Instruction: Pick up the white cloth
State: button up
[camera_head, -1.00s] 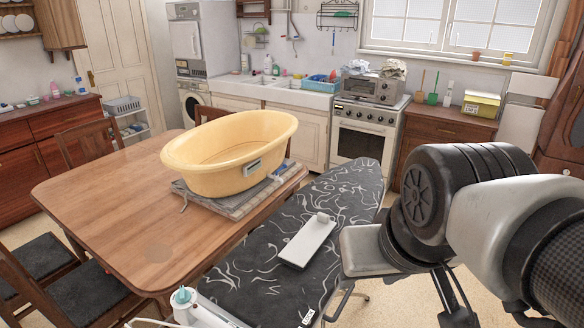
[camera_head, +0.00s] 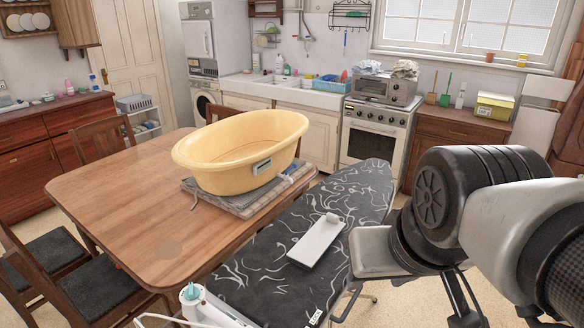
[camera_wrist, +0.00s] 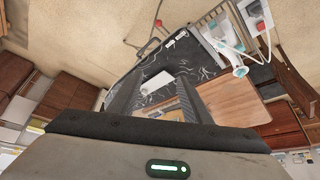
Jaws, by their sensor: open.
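A flat white rectangular piece (camera_head: 316,240) with a small rounded lump at its far end lies on the dark patterned ironing board (camera_head: 270,272). I cannot tell whether it is a cloth. It also shows as a white patch in the wrist view (camera_wrist: 156,82). Crumpled whitish cloths (camera_head: 405,68) lie on top of the small oven on the stove. My gripper (camera_wrist: 158,76) is open and empty, its dark fingers apart above the ironing board. In the head view my arm is at the right, and the fingertips are not clear there.
A yellow tub (camera_head: 235,160) stands on folded cloths (camera_head: 215,203) on the wooden table (camera_head: 110,205). A white iron-like appliance (camera_head: 205,308) is at the board's near end. Chairs (camera_head: 60,265) stand left. A stove (camera_head: 370,140) and counters line the back.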

aim_at(311, 247)
jog(key=i+l, duration=0.1)
jog(key=l, duration=0.3)
jog(key=i+l+u, duration=0.1)
jog(key=l, duration=0.3)
jog(key=i+l, duration=0.15)
jog(key=l, duration=0.25)
jog(key=i+l, duration=0.1)
jog(key=l, duration=0.3)
jog(key=i+l+u, duration=0.1)
jog(key=l, duration=0.3)
jog(key=i+l+u, duration=0.25)
jog(key=i+l, duration=0.55)
jog(key=i, duration=0.25)
